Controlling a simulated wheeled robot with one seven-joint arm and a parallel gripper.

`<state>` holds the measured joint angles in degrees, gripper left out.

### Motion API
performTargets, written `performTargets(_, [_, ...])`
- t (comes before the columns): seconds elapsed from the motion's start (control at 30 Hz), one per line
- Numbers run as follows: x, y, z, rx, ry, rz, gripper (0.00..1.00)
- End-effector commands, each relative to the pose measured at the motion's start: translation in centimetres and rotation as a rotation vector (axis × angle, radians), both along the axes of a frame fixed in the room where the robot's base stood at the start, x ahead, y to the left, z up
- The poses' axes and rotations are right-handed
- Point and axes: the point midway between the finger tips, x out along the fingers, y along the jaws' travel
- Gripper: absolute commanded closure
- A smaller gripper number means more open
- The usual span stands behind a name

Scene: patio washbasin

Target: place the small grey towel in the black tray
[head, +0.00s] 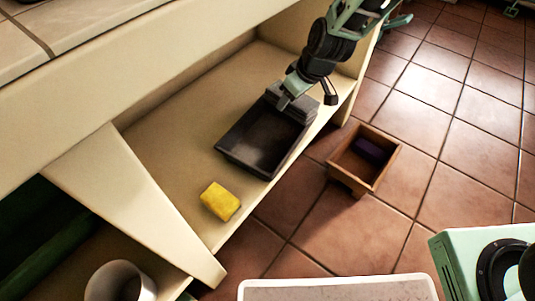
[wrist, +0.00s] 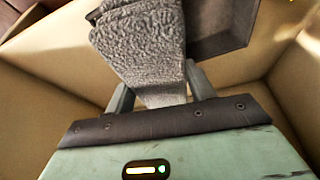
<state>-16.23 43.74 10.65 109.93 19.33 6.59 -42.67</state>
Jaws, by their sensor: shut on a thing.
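The small grey towel (wrist: 140,45) is folded and held between the two fingers of my gripper (wrist: 163,95) in the wrist view. In the head view the towel (head: 292,103) is at the far end of the black tray (head: 262,140), over or on its far rim; I cannot tell whether it touches. My gripper (head: 290,97) is shut on the towel there. The tray lies on the cream shelf under the basin, and its near part looks empty. A corner of the tray (wrist: 215,25) shows behind the towel in the wrist view.
A yellow sponge (head: 220,201) lies on the shelf near the tray's front end. A wooden box (head: 363,160) with a purple thing inside stands on the tiled floor to the right. A white cylinder (head: 120,282) is at the lower left. Shelf walls stand close around my gripper.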

Motion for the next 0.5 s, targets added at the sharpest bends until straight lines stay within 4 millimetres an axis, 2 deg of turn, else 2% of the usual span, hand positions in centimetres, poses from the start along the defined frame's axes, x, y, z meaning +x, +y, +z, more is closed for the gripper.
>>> performTargets(0.03, [0.0, 1.1, -1.7, 0.000, -0.005, 0.027, 0.73])
performTargets(0.13, [-0.1, 2.6, -2.7, -0.002, -0.006, 0.073, 0.73])
performTargets(0.3, [-0.3, 4.7, -3.9, -0.004, -0.008, 0.133, 0.73])
performTargets(0.5, [-0.5, 6.1, -4.3, -0.007, -0.009, 0.173, 0.73])
